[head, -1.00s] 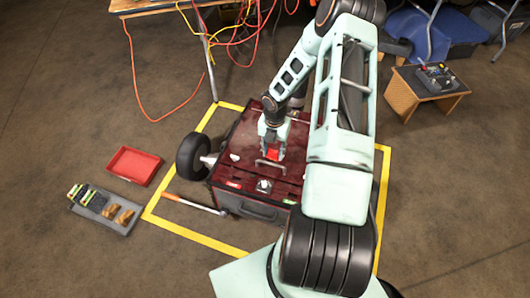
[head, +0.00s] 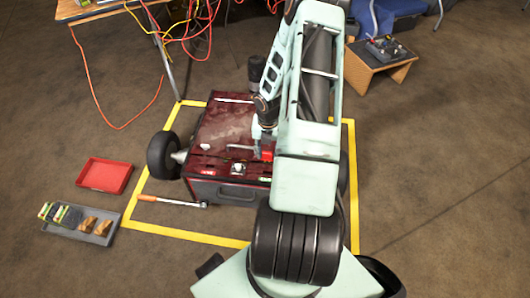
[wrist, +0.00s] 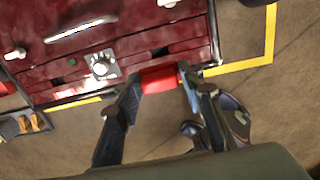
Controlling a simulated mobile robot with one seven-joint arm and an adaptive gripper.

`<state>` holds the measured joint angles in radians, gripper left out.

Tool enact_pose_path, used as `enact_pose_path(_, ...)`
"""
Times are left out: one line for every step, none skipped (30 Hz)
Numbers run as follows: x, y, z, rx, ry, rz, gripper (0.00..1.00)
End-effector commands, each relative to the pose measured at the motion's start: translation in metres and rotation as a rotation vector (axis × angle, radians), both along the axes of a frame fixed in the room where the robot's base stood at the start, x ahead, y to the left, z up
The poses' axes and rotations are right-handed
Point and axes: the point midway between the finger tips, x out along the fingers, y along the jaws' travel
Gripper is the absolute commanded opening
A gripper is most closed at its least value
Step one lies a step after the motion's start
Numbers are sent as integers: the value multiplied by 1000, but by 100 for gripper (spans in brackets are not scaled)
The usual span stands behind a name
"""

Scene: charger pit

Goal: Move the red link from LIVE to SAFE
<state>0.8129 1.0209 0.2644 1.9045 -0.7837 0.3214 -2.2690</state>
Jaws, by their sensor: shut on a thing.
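The red link (wrist: 160,78) is held between the fingertips of my gripper (wrist: 158,88) in the wrist view. In the head view the link (head: 267,155) shows as a small red block over the right front part of the dark red case top (head: 225,112). My gripper is shut on it; whether the link touches the case I cannot tell. A silver knob (head: 238,168) sits left of the link on the case front edge, also seen in the wrist view (wrist: 101,65). A small red label (head: 207,171) is at the front left. No LIVE or SAFE lettering is readable.
The wheeled case stands inside a yellow floor frame (head: 185,235). A red tray (head: 105,175), a grey tray (head: 100,238) and an orange-handled bar (head: 170,200) lie to the left. A small wooden stand (head: 378,70) is at the back right. Cables hang behind.

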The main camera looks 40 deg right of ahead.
Motion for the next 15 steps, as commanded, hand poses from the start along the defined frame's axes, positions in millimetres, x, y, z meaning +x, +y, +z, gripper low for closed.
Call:
enact_pose_path(0, 0, -7, 0, 0, 0, 11)
enact_pose_path(0, 0, -10, 0, 0, 0, 11)
enact_pose_path(0, 0, -14, 0, 0, 0, 11)
enact_pose_path(0, 0, -17, 0, 0, 0, 11)
enact_pose_path(0, 0, -21, 0, 0, 0, 11)
enact_pose_path(0, 0, -25, 0, 0, 0, 11)
enact_pose_path(0, 0, -29, 0, 0, 0, 11)
enact_pose_path(0, 1, -33, 0, 0, 0, 11)
enact_pose_path(0, 1, -38, 1, -1, 0, 11)
enact_pose_path(1, 1, -42, 1, -1, 0, 11)
enact_pose_path(1, 1, -45, 1, -1, 0, 11)
enact_pose_path(1, 1, -50, 1, -1, -1, 11)
enact_pose_path(1, 1, -54, 1, -1, 0, 11)
enact_pose_path(1, 1, -57, 1, -1, -1, 11)
enact_pose_path(1, 1, -62, 1, -1, -1, 11)
